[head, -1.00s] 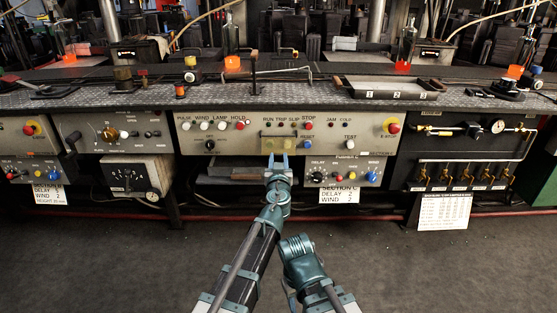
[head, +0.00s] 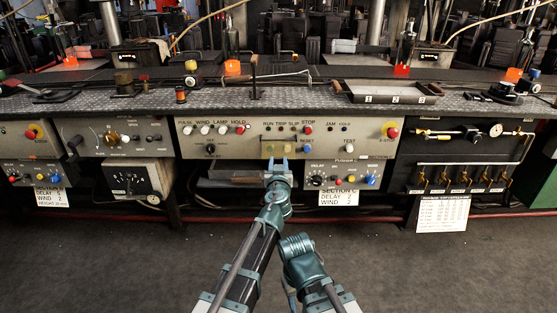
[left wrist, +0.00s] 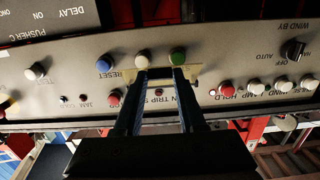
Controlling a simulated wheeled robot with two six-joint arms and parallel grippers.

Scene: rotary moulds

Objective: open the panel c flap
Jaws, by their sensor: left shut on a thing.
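The panel c flap (head: 281,149) is a small yellowish, see-through plate on the front of the middle grey panel, below the RUN, TRIP and SLIP labels. It looks closed against the panel. My left gripper (head: 278,162) reaches up to its lower edge. In the left wrist view, which shows the panel upside down, the flap (left wrist: 155,76) lies across the fingertips of the left gripper (left wrist: 161,73), and the fingers are shut on it. They partly hide it. Of my right arm only a folded link shows; its gripper is out of view.
Red, white and green buttons sit close around the flap, including a green one (left wrist: 178,57) and the blue RESET button (head: 307,141). A smaller pusher panel (head: 343,173) is below right. A tray (head: 390,92) and rod-like tools lie on the bench above. The floor in front is clear.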

